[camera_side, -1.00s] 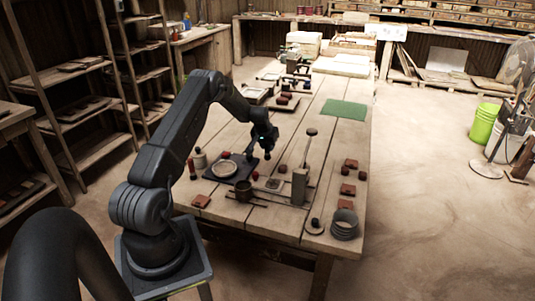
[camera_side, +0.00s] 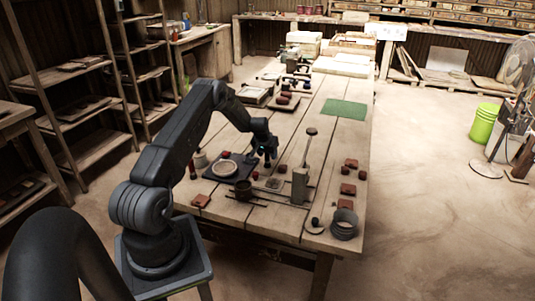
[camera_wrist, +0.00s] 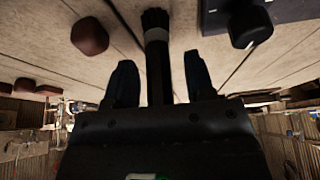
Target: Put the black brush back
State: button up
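A black brush (camera_wrist: 157,62) with a grey band and dark bristles at its far end shows in the wrist view. Its handle runs down between the two fingers of my gripper (camera_wrist: 160,75) and out of sight at the gripper body. A gap shows on both sides of the handle, so I cannot tell whether the fingers touch it deeper in. In the side view my gripper (camera_side: 266,156) points down, low over the table beside the dark board. The brush is too small to make out there.
A dark board (camera_side: 243,160) bears a round pale plate (camera_side: 224,168). A press with an upright post (camera_side: 299,186) stands to the right, with red tiles (camera_side: 348,189) and a grey coil (camera_side: 344,225) beyond. A reddish-brown block (camera_wrist: 90,36) and a black knob (camera_wrist: 250,25) flank the brush.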

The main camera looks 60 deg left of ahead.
jog(key=shift+d+r, duration=0.1)
jog(key=shift+r, duration=0.5)
jog(key=v, duration=1.1)
jog(key=s+d+r+m+t+h, duration=0.1)
jog(key=d+r+m, duration=0.1)
jog(key=d+r, duration=0.95)
jog(key=s+d+r+m, duration=0.1)
jog(key=d+r+m, duration=0.1)
jog(key=d+r, duration=0.9)
jog(key=s+d+m+t+h, duration=0.1)
jog(key=s+d+m, duration=0.3)
jog(key=s+d, duration=1.6)
jog(key=shift+d+h, duration=0.5)
jog(key=shift+d, duration=0.2)
